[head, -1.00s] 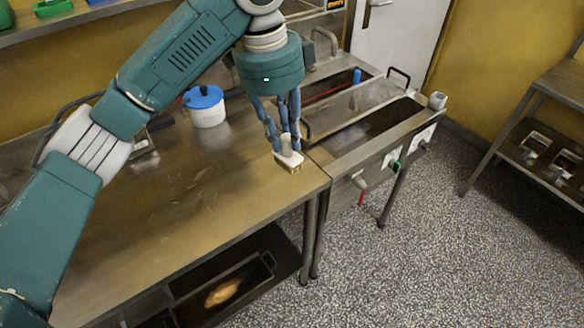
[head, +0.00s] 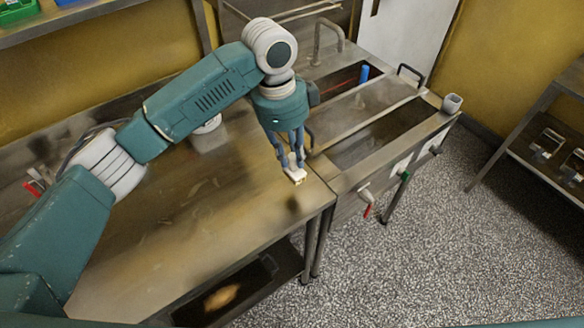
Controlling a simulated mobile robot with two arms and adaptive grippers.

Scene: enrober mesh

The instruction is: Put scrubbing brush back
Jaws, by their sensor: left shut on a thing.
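My left gripper (head: 291,160) comes down from above near the right end of the steel table (head: 200,230). It is shut on the scrubbing brush (head: 296,175), which has a pale, whitish body. The fingers hide part of the brush. The brush seems to be a little above the table top, with a dark shadow on the steel below it. My right gripper is out of view.
A steel machine with open troughs (head: 380,130) stands right of the table, with valve handles on its front. A grey cup (head: 452,103) sits on its far right corner. A white tub (head: 208,136) is partly hidden behind my arm. A rack (head: 545,130) stands at far right.

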